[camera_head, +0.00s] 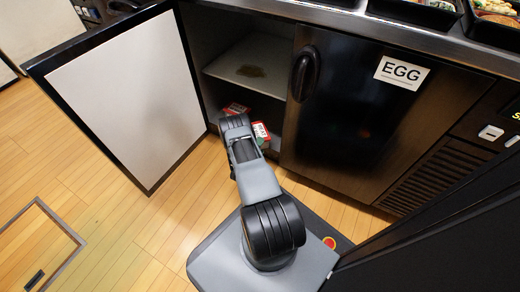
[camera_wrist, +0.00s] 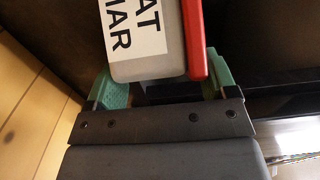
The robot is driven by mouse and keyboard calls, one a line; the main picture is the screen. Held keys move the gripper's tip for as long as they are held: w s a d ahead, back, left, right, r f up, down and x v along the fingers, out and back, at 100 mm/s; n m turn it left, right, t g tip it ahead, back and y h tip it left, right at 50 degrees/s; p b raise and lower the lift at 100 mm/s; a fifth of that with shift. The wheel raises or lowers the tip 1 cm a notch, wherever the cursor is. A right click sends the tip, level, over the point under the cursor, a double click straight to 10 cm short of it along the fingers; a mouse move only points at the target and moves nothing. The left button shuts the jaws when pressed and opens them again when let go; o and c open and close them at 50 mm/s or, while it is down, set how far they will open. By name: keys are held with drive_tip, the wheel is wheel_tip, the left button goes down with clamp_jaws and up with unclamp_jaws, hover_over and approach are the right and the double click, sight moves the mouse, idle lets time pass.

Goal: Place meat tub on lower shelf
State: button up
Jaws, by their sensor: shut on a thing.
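The meat tub (camera_wrist: 145,50) is a pale tub with a red lid (camera_wrist: 193,40) and a partly visible white label. In the wrist view it sits between the green fingers of my gripper (camera_wrist: 157,70), which is shut on it; its far end is cut off. In the head view my arm reaches to the lower opening of the cabinet, below the upper shelf (camera_head: 240,60). A red-and-white item (camera_head: 261,131) shows right of the wrist and another red patch (camera_head: 237,108) behind it. I cannot tell which is the held tub. The lower shelf is mostly hidden.
The open cabinet door (camera_head: 130,95) stands to the left. A closed dark door labelled EGG (camera_head: 400,72) is to the right. Food trays (camera_head: 415,10) sit on the counter above.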

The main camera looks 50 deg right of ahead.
drive_tip(key=shift+f, duration=0.3)
drive_tip(key=o, duration=1.1)
